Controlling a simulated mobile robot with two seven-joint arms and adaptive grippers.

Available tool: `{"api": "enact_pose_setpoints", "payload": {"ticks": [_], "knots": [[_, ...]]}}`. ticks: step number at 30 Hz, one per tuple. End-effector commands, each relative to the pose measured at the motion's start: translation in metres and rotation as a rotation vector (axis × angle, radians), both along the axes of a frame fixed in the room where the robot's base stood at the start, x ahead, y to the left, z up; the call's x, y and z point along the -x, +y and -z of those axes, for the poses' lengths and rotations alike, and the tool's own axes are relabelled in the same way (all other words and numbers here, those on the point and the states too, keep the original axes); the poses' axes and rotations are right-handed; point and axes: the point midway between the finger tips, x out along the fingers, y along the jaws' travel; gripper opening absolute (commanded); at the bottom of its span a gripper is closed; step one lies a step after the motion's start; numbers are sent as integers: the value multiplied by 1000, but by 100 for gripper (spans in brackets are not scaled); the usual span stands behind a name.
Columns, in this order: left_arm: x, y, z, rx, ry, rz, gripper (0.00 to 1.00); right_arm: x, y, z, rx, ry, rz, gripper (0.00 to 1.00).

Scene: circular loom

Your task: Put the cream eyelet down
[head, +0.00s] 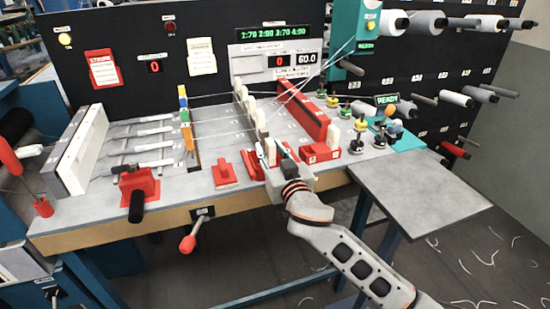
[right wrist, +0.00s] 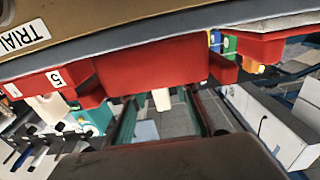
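My right gripper (head: 284,152) is low at the front edge of the loom table, beside a small cream piece (head: 270,151) that stands by a red block (head: 252,165). In the right wrist view, the fingers (right wrist: 160,112) are spread apart. A cream peg-like piece (right wrist: 161,99) shows between them, narrower than the gap, against a red block (right wrist: 152,68). It looks like the cream eyelet, and I see no finger pressing on it. Its foot is hidden. Several other cream eyelets (head: 249,106) stand in a row behind. My left gripper is not in view.
A red tray (head: 320,153) lies just right of the gripper, and a long red rail (head: 302,110) runs behind it. Thin threads cross above the table. Small coloured-top posts (head: 360,130) and a bare grey side shelf (head: 420,190) are at right.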

Motion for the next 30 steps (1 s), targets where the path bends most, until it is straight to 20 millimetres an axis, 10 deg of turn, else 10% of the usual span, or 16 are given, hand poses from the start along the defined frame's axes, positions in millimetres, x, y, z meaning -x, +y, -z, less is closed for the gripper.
{"api": "enact_pose_setpoints", "payload": {"ticks": [18, 30], "knots": [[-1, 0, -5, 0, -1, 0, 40, 98, -32, -1, -2, 1, -1, 29], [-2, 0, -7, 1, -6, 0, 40, 115, -38, 0, 2, 2, 1, 29]]}}
